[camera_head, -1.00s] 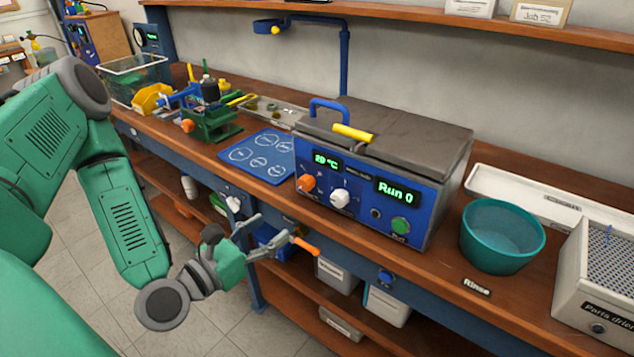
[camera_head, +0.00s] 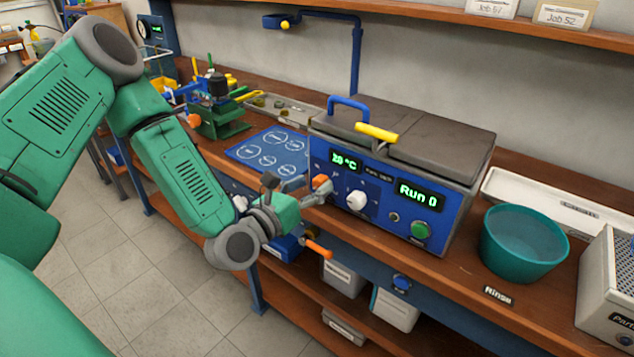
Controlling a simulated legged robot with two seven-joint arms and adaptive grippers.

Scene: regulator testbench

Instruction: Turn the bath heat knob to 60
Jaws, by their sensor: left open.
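The blue bath unit (camera_head: 375,225) stands on the bench with a dark lid and a yellow lid handle. Its front has an orange knob (camera_head: 322,184) below a green temperature display (camera_head: 346,161), which seems to read 20 °C, though blurred. A white knob (camera_head: 356,201) sits to its right. The knob labels are too small to read. My left gripper (camera_head: 308,187) is open, its fingers at the orange knob and partly covering it; I cannot tell whether they touch it. My right gripper is not in view.
A second display (camera_head: 418,195) reads "Run 0" above a green button (camera_head: 420,230). A teal bowl (camera_head: 522,245) stands on the right. A blue mat (camera_head: 268,150) and a green fixture (camera_head: 218,118) lie left of the bath. An orange-handled item (camera_head: 319,248) sticks out below the bench edge.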

